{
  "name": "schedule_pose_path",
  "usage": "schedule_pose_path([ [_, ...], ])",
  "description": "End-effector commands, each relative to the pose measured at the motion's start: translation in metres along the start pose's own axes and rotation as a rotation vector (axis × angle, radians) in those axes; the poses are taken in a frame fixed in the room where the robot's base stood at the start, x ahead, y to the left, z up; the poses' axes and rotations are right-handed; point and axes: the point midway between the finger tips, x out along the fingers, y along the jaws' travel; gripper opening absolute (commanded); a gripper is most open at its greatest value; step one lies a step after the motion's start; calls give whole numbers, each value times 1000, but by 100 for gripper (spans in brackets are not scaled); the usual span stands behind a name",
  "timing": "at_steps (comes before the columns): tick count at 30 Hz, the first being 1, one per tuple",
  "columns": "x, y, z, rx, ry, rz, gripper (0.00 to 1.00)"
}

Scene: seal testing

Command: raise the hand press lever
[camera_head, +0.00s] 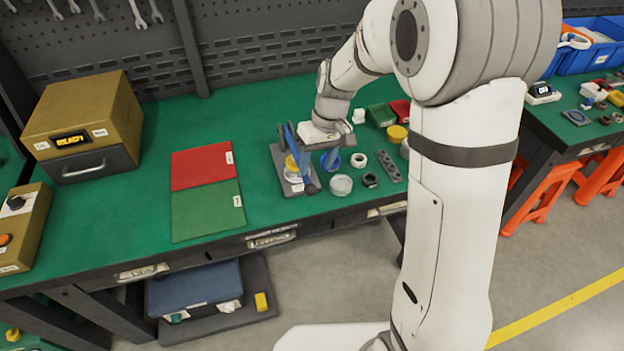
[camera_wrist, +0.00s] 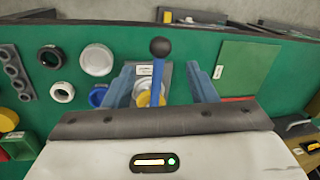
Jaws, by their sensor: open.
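The hand press has a grey base plate (camera_head: 278,160), with a yellow part (camera_head: 291,164) on it. In the wrist view its blue lever (camera_wrist: 157,73) ends in a black ball knob (camera_wrist: 160,47). The lever lies between the two blue fingers of my open gripper (camera_wrist: 162,82), with a gap on each side. In the head view my gripper (camera_head: 317,152) is low over the press. The dark knob (camera_head: 312,187) shows near the front of the base. My gripper partly hides the press, so I cannot tell the lever's exact angle.
A red and green mat (camera_head: 207,208) lies left, with a yellow-brown box (camera_head: 85,125) beyond. Green and red bins and a yellow cap (camera_head: 396,133) stand behind right.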

Motion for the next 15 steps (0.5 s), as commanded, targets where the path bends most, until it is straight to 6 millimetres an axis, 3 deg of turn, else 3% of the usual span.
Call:
schedule_pose_path([
  [15, 70, -1, 0, -1, -4, -2, 52],
])
